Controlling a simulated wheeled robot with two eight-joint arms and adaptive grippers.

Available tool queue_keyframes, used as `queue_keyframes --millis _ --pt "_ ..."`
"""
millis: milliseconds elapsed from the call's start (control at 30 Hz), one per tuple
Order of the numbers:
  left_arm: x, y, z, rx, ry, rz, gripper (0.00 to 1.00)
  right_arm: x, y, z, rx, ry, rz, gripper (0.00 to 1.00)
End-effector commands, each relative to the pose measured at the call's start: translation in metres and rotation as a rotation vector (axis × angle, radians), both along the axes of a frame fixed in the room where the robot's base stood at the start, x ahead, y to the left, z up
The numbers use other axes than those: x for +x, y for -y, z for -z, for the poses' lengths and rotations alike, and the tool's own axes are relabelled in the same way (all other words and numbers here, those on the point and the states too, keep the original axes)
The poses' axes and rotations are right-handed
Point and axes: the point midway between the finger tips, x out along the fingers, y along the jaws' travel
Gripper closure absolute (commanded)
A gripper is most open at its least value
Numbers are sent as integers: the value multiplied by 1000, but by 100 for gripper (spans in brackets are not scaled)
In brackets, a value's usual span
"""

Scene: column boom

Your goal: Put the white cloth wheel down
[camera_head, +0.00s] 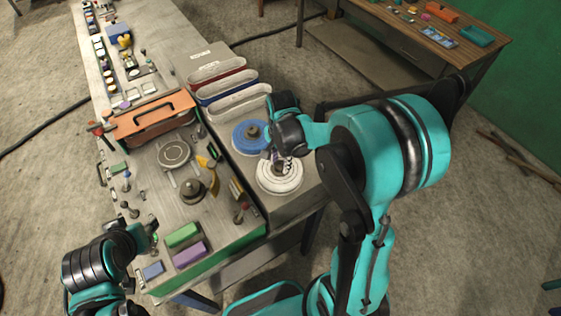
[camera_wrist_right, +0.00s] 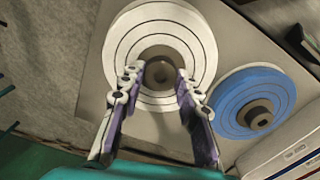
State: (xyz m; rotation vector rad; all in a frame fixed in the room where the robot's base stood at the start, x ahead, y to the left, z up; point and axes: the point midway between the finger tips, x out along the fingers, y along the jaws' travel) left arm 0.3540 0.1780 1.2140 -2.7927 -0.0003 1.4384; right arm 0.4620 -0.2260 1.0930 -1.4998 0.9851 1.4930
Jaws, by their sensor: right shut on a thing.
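The white cloth wheel (camera_head: 279,178) is a round disc with dark stitched rings, at the near end of the grey side surface in the head view. It also shows in the right wrist view (camera_wrist_right: 198,42), with a grey-brown hub (camera_wrist_right: 161,72) at its centre. My right gripper (camera_head: 281,163) is over the wheel's middle, its fingers on either side of the hub; in the right wrist view the fingers (camera_wrist_right: 156,80) are shut on it. I cannot tell whether the wheel touches the surface. My left gripper (camera_head: 150,232) is at the bench's near left; its fingers are too small to read.
A blue wheel (camera_head: 247,137) with a grey hub lies right behind the white one.

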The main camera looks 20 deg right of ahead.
Motion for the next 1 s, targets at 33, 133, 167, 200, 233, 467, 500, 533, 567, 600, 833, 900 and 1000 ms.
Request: queue_keyframes --millis 33,133,167,200,233,467,500,533,567,600,833,900,1000 --pt "0 0 0 0 0 0 60 0 0 -1 0 0 0 100" --pt "0 0 0 0 0 0 60 0 0 0 0 0 0 100" --pt "0 0 1 0 0 0 60 0 0 0 0 0 0 100" --pt "0 0 2 0 0 0 60 0 0 2 0 0 0 100" --pt "0 0 4 0 0 0 60 0 0 3 0 0 0 100" --pt "0 0 3 0 0 0 60 0 0 2 0 0 0 47" --pt "0 0 3 0 0 0 60 0 0 2 0 0 0 47" --pt "0 0 3 0 0 0 60 0 0 2 0 0 0 47" --pt "0 0 3 0 0 0 60 0 0 2 0 0 0 47" --pt "0 0 3 0 0 0 60 0 0 2 0 0 0 47" --pt "0 0 -4 0 0 0 60 0 0 -16 0 0 0 47" --pt "0 0 -6 0 0 0 60 -1 0 -30 0 0 0 47" --pt "0 0 -10 0 0 0 60 -1 0 -54 0 0 0 47"
